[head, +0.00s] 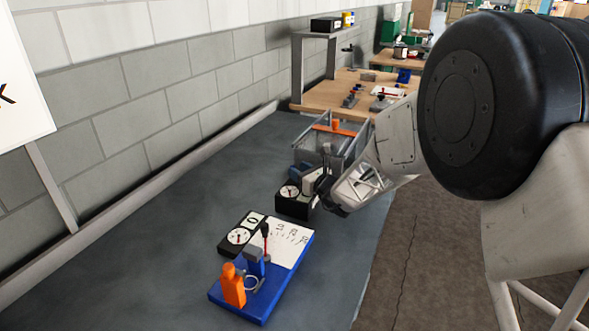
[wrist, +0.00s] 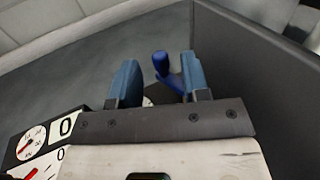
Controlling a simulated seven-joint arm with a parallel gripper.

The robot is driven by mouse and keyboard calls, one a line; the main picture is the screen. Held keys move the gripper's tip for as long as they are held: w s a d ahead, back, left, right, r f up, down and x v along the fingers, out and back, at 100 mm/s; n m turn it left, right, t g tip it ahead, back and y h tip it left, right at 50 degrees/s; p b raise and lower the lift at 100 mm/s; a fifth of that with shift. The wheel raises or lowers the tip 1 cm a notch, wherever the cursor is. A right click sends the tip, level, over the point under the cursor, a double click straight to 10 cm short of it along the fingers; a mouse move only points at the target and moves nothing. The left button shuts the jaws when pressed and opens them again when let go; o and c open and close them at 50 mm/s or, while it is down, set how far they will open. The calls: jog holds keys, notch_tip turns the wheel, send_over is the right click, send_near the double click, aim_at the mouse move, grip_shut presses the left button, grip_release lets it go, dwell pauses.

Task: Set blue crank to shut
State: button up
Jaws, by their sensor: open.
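The blue crank (wrist: 160,64) shows in the wrist view, with its upright knob and a short arm running down to the right. It appears between the two blue-grey fingers of my gripper (wrist: 161,82). The fingers are open, with a gap on the knob's left; the right finger covers part of the crank's arm. I cannot tell whether that finger touches it. In the head view my gripper (head: 306,172) is low beside a black dial box (head: 292,204), and the crank cannot be made out there. The crank's shut mark is not visible.
A dark panel (wrist: 255,75) stands close on the right in the wrist view. A clear-sided fixture with an orange bar (head: 334,129) is just behind my gripper. A blue-based fixture (head: 262,299) with an orange block stands nearer. Bare grey bench lies to the left.

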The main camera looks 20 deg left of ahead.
jog(key=shift+x, duration=1.3)
jog(key=shift+c, duration=0.2)
grip_shut()
